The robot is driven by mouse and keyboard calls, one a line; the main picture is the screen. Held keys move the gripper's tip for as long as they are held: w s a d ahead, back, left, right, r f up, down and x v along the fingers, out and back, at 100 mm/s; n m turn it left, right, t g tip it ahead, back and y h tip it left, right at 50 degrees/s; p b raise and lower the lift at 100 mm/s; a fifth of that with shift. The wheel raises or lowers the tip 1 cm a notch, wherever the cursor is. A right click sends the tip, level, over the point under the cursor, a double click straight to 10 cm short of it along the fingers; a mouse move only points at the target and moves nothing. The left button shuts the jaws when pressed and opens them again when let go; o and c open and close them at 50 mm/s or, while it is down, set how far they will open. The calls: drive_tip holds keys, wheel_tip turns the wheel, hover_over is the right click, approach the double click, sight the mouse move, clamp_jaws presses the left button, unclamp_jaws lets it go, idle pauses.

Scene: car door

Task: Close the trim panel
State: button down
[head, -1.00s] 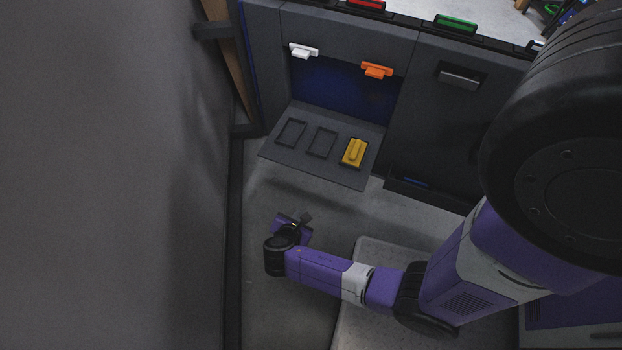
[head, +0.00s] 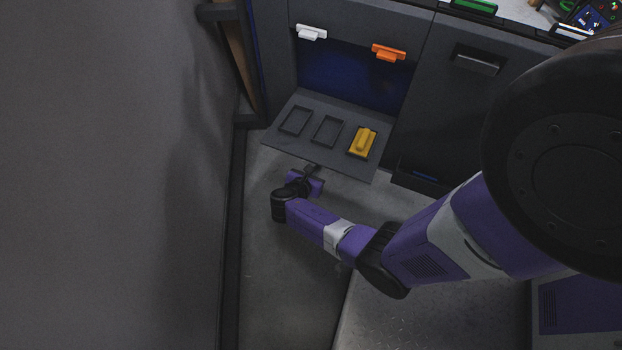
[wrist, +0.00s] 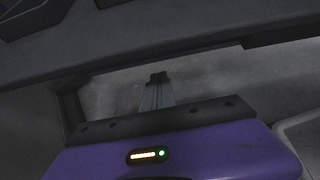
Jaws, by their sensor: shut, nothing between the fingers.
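The trim panel (head: 275,146) is a dark grey flap, folded down and open below a blue-lined opening (head: 352,87) in the door. It has three recesses; the right one holds a yellow block (head: 362,142), the other two are empty. In the wrist view the panel's edge (wrist: 190,45) runs across the top. My gripper (head: 314,168) is shut and empty, at or just under the panel's front edge. In the wrist view its fingertips (wrist: 158,78) point toward that edge. I cannot tell whether they touch it.
A white clip (head: 311,32) and an orange clip (head: 388,52) sit above the opening. A handle (head: 477,64) and a low pocket (head: 420,176) are to the right. A grey wall (head: 110,180) fills the left.

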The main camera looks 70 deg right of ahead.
sight(316, 154)
drive_tip(key=shift+d+r, duration=0.15)
drive_tip(key=shift+r, duration=0.75)
drive_tip(key=shift+d+r, duration=0.15)
drive_tip(key=shift+r, duration=0.75)
drive_tip(key=shift+r+p, duration=0.15)
drive_tip(key=shift+p, duration=0.35)
wheel_tip(316, 154, up, 5)
drive_tip(key=y+p, duration=0.2)
drive_tip(key=p, duration=0.7)
drive_tip(key=shift+w+a+r+p, duration=0.1)
drive_tip(key=shift+r+p, duration=0.05)
drive_tip(key=shift+p, duration=0.25)
wheel_tip(316, 154, up, 3)
drive_tip(key=y+p, duration=0.2)
drive_tip(key=p, duration=0.4)
drive_tip(key=shift+r, duration=0.1)
drive_tip(key=s+d+r+t+y+p, duration=0.1)
drive_tip(key=d+r+y+p, duration=0.4)
drive_tip(key=d+r+p, duration=0.7)
drive_tip(key=shift+s+d+r, duration=0.3)
drive_tip(key=shift+d+r, duration=1.25)
drive_tip(key=shift+r, duration=0.7)
